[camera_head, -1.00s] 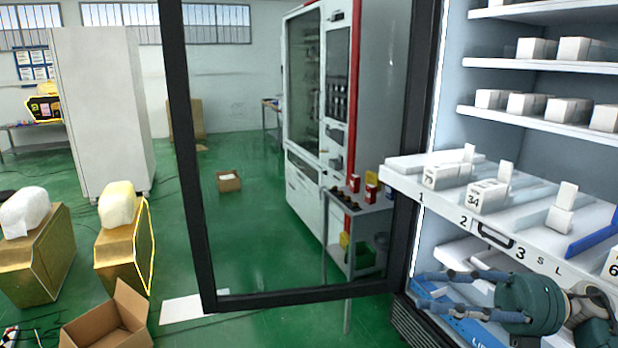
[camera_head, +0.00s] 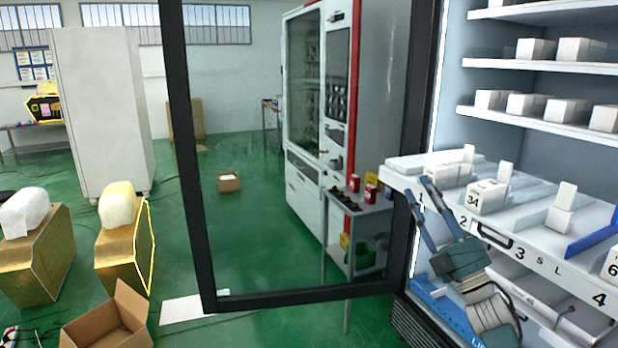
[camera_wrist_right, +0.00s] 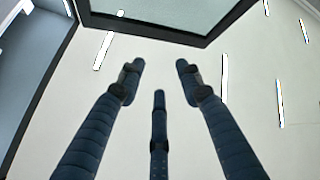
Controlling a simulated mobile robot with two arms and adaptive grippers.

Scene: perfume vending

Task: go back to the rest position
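My right gripper (camera_head: 418,210) stands in front of the left end of the vending machine's pulled-out shelf (camera_head: 508,240) in the head view. Its blue-grey fingers point up and to the left, and its wrist comes up from below. In the right wrist view the fingers of my right gripper (camera_wrist_right: 160,80) are spread apart with nothing between them. They point towards a bright ceiling with light strips and a dark frame. My left gripper does not show in either view.
The open glass door's dark frame (camera_head: 192,180) stands left of the shelf. White boxes (camera_head: 487,198) sit on the shelf and on those above. A small grey table (camera_head: 362,228) shows behind the glass. An open cardboard box (camera_head: 108,320) lies at lower left.

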